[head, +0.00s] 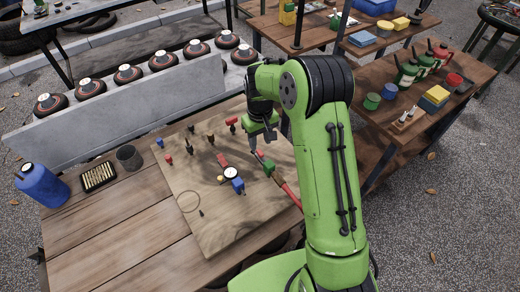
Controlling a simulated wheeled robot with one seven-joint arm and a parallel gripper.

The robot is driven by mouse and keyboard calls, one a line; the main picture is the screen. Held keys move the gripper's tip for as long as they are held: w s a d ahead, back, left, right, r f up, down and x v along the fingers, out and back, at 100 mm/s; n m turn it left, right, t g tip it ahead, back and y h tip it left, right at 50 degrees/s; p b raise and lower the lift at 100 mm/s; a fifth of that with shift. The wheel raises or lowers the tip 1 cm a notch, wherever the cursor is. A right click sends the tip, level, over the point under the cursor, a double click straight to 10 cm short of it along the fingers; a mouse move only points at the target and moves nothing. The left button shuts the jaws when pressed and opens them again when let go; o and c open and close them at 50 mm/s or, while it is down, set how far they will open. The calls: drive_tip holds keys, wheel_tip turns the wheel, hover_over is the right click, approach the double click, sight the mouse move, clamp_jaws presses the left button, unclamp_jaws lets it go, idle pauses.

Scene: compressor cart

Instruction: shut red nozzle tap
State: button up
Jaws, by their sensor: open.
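A wooden board (196,221) on the bench carries several small fittings and taps. A red T-shaped tap (232,123) stands near its back edge, and a small red piece (168,160) sits at its left. A red lever (222,160) lies beside a round white gauge (231,173). A red hose or rod (289,193) runs to a green fitting (269,168), with a small red part (259,154) at its far end. I cannot tell for certain which red part is the nozzle tap. My gripper (254,148) is open, pointing down close to that small red part; contact is unclear.
A blue canister (41,184), a tray of brass pieces (98,177) and a dark cup (128,157) stand on the left. A grey barrier with several wheels lies behind. My arm hides the board's right side. The bench's front left is clear.

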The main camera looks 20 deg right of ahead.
sight(260, 152)
wheel_tip(260, 152, down, 5)
drive_tip(key=shift+r, duration=0.15)
clamp_jaws()
